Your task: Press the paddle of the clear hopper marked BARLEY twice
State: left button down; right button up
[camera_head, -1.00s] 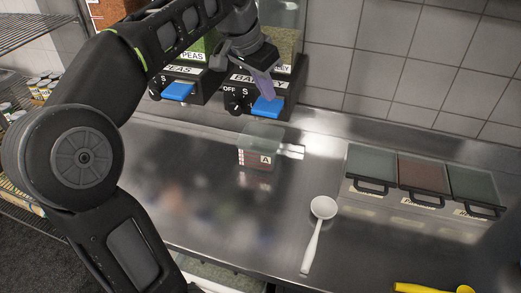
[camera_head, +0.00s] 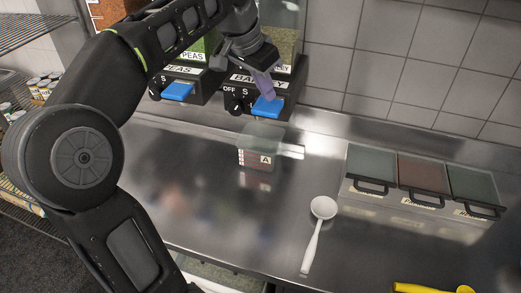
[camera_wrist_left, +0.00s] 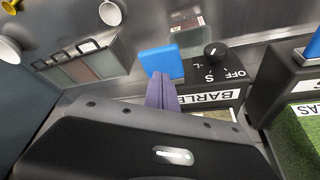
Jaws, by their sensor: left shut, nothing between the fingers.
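The clear hopper marked BARLEY (camera_head: 281,45) stands on a black dispenser base at the back of the counter, partly hidden by my left gripper. Its blue paddle (camera_head: 267,107) sticks out at the front and also shows in the left wrist view (camera_wrist_left: 161,63). A dial (camera_wrist_left: 214,50) marked OFF, S and L is beside the paddle. My left gripper (camera_head: 268,95) is shut and empty, its purple-grey fingertips right at the paddle. In the left wrist view the fingertips (camera_wrist_left: 160,78) overlap the paddle's edge; I cannot tell whether they touch. My right gripper is not in view.
The PEAS hopper (camera_head: 200,42) with its own blue paddle (camera_head: 178,91) stands just left. A clear container marked A (camera_head: 262,146) sits below the BARLEY paddle. A white ladle (camera_head: 313,240) and lidded bins (camera_head: 420,177) lie to the right. The front left counter is clear.

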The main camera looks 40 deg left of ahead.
aim_at(267, 105)
pick_arm(q)
jog(key=shift+f, duration=0.15)
jog(key=shift+f+b, duration=1.7)
jog(key=shift+f, duration=0.3)
jog(key=shift+r, duration=0.1)
jog(key=shift+r, duration=0.1)
jog(key=shift+r+p, duration=1.95)
jog(key=shift+f, duration=0.2)
